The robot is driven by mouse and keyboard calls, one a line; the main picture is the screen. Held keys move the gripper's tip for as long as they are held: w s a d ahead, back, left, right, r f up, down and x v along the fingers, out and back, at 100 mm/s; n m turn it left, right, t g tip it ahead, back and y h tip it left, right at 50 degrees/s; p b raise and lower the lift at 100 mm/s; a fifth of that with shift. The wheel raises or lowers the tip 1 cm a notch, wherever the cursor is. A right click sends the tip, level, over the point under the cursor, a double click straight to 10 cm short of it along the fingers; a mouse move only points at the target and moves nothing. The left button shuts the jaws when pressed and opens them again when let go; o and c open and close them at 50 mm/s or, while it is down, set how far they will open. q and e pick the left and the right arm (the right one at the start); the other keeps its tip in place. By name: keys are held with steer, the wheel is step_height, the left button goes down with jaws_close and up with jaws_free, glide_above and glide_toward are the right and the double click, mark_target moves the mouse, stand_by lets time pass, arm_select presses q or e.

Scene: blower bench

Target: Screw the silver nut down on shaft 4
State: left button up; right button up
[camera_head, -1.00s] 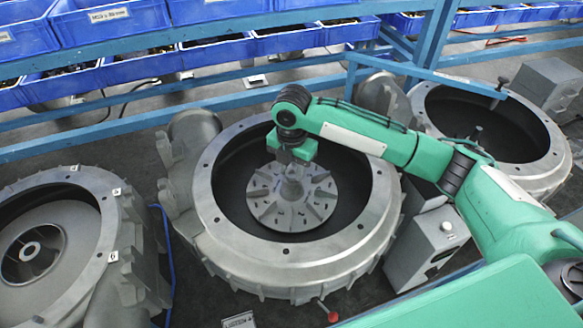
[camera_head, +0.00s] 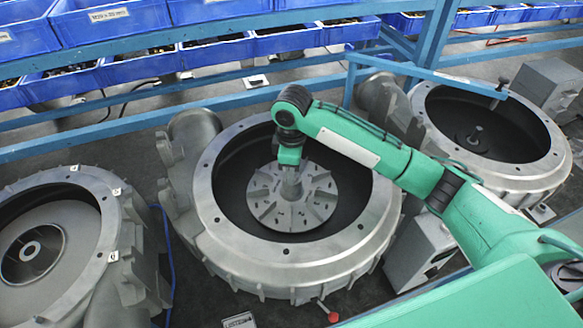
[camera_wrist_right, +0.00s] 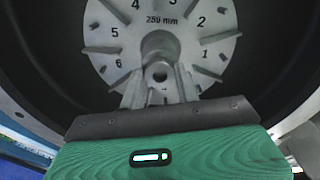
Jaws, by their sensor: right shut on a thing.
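My right gripper (camera_head: 290,178) points down at the centre of the middle blower housing (camera_head: 215,205). Its jaws are shut at the hub of a grey finned impeller disc (camera_head: 310,207), on what I take to be the silver nut (camera_wrist_right: 160,72). The nut is mostly hidden by the fingers in the head view. In the wrist view it looks like a small ring with a dark hole between the fingertips, in front of the hub. The disc shows numbers and "259 mm". The shaft under the nut is hidden. My left gripper is not in view.
A blower housing with an impeller (camera_head: 45,240) stands at left. Another housing (camera_head: 545,165) at right has a bare shaft (camera_head: 478,132) inside. A blue rack with bins (camera_head: 110,20) runs along the back. A grey box (camera_head: 425,250) stands beside the middle housing, under my right arm.

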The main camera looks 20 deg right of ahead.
steer(key=m, duration=0.5)
steer(key=shift+f, duration=0.1)
steer(key=o, duration=0.8)
steer(key=shift+s+d, duration=0.1)
steer(key=shift+o, duration=0.2)
steer(key=shift+n, duration=0.4)
steer(key=n, duration=0.4)
steer(key=shift+n, duration=0.4)
steer(key=n, duration=0.6)
steer(key=shift+n, duration=0.4)
steer(key=n, duration=0.5)
steer(key=shift+n, duration=0.4)
steer(key=n, duration=0.6)
steer(key=shift+n, duration=0.3)
